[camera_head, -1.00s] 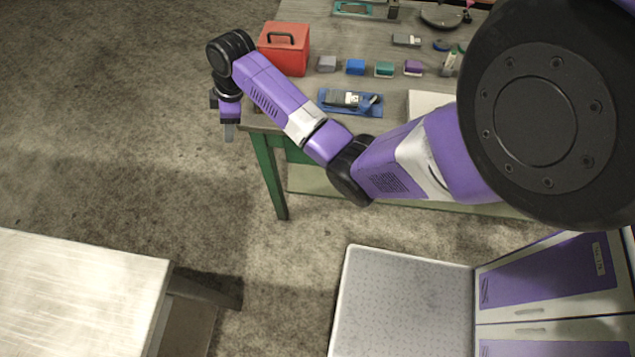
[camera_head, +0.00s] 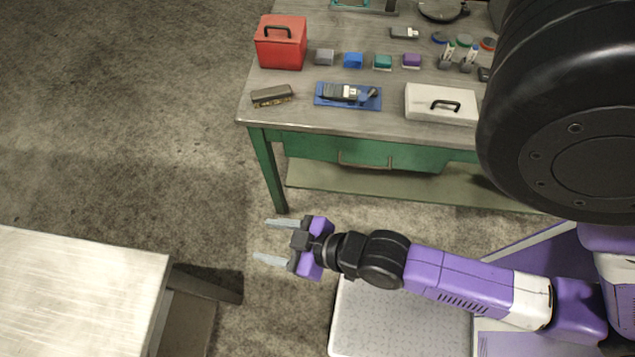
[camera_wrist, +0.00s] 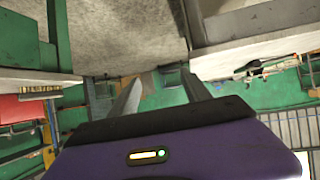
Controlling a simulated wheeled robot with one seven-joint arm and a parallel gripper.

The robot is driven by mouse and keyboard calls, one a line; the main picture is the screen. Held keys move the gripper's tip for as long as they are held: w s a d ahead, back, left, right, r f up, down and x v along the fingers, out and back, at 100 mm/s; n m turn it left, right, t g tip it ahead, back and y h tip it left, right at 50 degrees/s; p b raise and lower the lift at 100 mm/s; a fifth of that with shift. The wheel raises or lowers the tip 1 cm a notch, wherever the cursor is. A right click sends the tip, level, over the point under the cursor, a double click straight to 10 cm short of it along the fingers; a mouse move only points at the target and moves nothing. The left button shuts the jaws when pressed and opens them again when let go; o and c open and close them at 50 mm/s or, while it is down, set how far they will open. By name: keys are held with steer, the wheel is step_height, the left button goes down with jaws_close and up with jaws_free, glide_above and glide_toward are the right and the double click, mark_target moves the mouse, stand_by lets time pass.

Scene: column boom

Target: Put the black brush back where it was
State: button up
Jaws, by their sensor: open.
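The black brush (camera_head: 272,96), a dark block with a tan strip along its lower side, lies at the front left corner of the grey worktable (camera_head: 310,118). In the wrist view, what looks like the brush (camera_wrist: 38,93) shows at the left, at the table's edge. My gripper (camera_head: 262,240) is open and empty over the floor in front of the table, fingers pointing left. It is well apart from the brush. The open fingers also show in the wrist view (camera_wrist: 161,78).
A blue tray (camera_head: 374,104) with a dark tool, a white case (camera_head: 425,100) and a red toolbox (camera_head: 280,50) stand near the brush. Several small coloured blocks sit behind. A pale table (camera_head: 80,290) is at the lower left. Floor between the tables is clear.

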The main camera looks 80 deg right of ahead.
steer(key=s+r+t, duration=0.1)
steer(key=s+r, duration=0.3)
steer(key=r, duration=0.3)
steer(key=s+r+t+y, duration=0.1)
steer(key=s+r+t, duration=0.1)
steer(key=s+r, duration=0.3)
step_height(320, 180, up, 2)
steer(key=shift+s+d+r+n, duration=0.15)
steer(key=shift+s+d+n, duration=0.1)
steer(key=shift+n, duration=0.15)
